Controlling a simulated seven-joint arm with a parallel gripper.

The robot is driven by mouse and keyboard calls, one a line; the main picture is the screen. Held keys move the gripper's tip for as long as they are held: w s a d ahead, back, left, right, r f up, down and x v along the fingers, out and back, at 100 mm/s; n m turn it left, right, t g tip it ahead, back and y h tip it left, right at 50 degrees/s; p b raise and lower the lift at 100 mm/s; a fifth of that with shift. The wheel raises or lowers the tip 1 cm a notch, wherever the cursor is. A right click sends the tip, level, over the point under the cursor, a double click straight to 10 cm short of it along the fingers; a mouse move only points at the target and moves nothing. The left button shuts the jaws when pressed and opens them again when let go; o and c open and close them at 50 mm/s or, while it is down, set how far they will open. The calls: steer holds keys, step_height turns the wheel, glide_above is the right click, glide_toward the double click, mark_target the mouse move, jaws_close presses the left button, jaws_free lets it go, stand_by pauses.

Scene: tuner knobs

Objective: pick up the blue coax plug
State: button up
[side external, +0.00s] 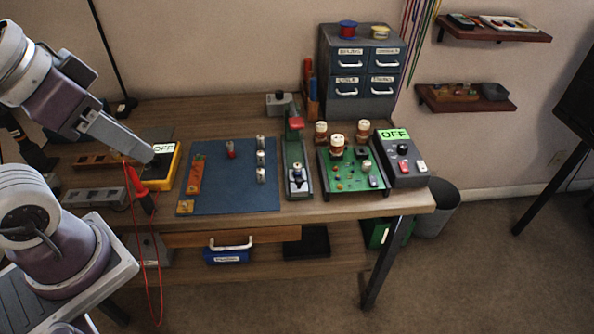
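Several small silver coax plugs stand upright on the blue mat (222,200). One plug (230,149) has a red band. Three others form a column on the right: a far plug (260,141), a middle plug (260,158) and a near plug (261,175). Their band colours are too small to tell. A silver piece with dark blue (297,172) sits in the green fixture (306,186) right of the mat; I cannot tell whether it is a plug. My gripper (149,156) is left of the mat, beside the yellow meter, apart from the plugs. Its finger opening cannot be made out.
A yellow meter (173,170) reading OFF and red probes (137,186) lie by my gripper. An orange strip (194,174) lies on the mat. A green circuit board (345,182), a grey OFF box (406,178) and a drawer cabinet (365,105) stand right. The mat's middle is clear.

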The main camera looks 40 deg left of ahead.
steer(key=shift+c, duration=1)
